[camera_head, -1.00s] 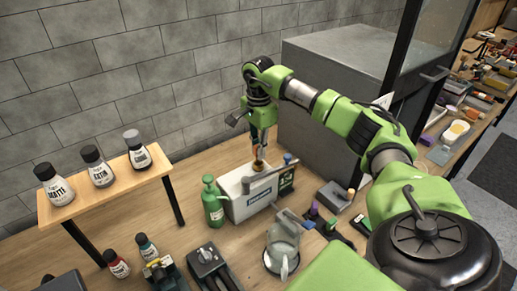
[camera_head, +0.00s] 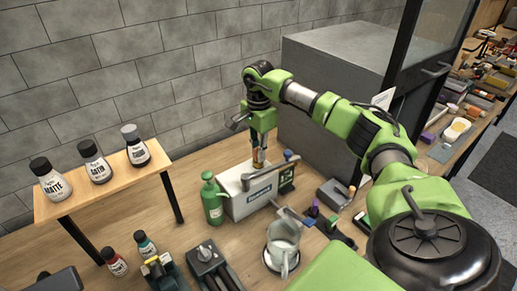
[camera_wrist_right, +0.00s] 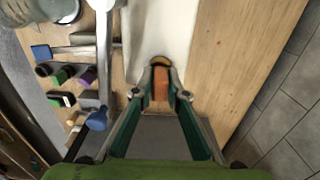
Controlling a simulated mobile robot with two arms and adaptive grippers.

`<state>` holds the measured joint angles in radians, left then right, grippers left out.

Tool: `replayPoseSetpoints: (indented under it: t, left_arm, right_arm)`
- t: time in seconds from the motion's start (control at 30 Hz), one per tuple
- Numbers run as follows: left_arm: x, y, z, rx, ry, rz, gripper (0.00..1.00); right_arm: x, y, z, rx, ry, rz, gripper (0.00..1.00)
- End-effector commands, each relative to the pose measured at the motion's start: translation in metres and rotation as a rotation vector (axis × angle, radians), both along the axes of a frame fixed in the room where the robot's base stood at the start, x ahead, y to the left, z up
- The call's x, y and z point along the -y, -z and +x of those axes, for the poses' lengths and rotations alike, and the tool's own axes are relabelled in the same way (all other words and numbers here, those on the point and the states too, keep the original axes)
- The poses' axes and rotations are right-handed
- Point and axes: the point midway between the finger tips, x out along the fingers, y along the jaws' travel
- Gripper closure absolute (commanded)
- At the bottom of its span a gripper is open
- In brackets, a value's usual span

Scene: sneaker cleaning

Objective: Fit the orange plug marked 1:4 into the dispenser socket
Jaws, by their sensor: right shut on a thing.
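The dispenser (camera_head: 236,197) is a white box with a label on its front, standing on the wooden bench. My right gripper (camera_head: 259,160) points down over its top. It is shut on an orange plug (camera_head: 259,156), which also shows between the fingers in the right wrist view (camera_wrist_right: 160,84). A brown round rim (camera_wrist_right: 160,61) shows just beyond the fingertips on the white top (camera_wrist_right: 163,28). I cannot tell whether the plug touches or enters the socket. The 1:4 marking is not readable. My left gripper is not in view.
A green bottle (camera_head: 212,200) stands left of the dispenser. A clear jug (camera_head: 283,240) stands in front. A grey block (camera_head: 333,196) and several small coloured pieces lie to the right. A raised wooden shelf (camera_head: 110,187) carries three bottles. A large grey cabinet (camera_head: 335,75) stands behind.

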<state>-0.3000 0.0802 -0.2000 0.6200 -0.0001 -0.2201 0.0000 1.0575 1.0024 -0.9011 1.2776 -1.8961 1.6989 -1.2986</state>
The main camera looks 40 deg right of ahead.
Motion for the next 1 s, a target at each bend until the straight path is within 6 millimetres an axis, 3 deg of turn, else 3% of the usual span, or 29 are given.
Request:
replayPoseSetpoints:
  t: [0.23,0.27,0.33,0.73,0.87,1.0]
  left_arm:
    - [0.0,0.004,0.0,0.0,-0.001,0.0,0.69]
    - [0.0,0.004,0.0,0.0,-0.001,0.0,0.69]
    - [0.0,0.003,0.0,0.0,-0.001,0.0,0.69]
    - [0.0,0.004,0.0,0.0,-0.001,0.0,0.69]
    - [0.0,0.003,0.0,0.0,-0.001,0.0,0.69]
    - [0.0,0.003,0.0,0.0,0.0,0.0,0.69]
  right_arm:
    - [0.0,0.007,0.0,0.0,0.0,0.0,1.0]
    - [0.0,0.007,0.0,0.0,0.0,0.0,0.84]
    - [0.0,0.006,0.0,0.0,0.0,0.0,0.67]
    - [0.0,0.002,0.0,0.001,0.0,0.0,0.67]
    - [0.0,-0.014,0.001,0.004,0.0,0.0,0.67]
    - [0.0,-0.044,0.002,0.006,0.001,0.0,0.67]
